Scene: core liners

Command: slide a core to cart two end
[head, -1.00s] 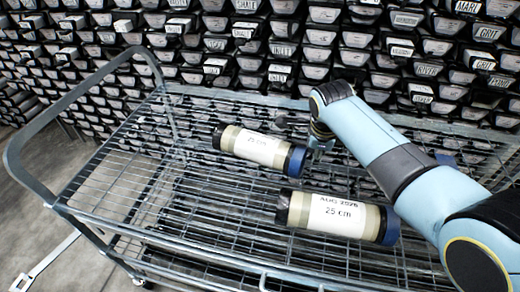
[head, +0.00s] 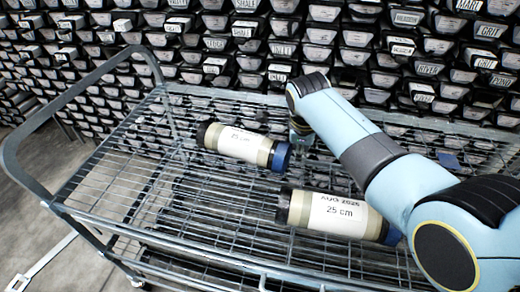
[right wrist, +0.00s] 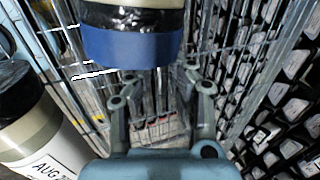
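The far core (head: 240,145) lies on the wire cart (head: 105,222), a pale tube with a label, a black left end and a blue right end. My right gripper (head: 299,138) is close by its blue end, pointing down. In the right wrist view the blue end (right wrist: 125,50) is just ahead of my right gripper (right wrist: 158,80), whose fingers are apart with nothing between them; I cannot tell if they touch. My left gripper is not in view.
A wall of labelled core boxes (head: 240,50) stands behind the cart. The cart's tube handle (head: 70,95) rises at the left. The mesh left of the far core is clear. A small blue thing (head: 449,160) shows behind my right arm.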

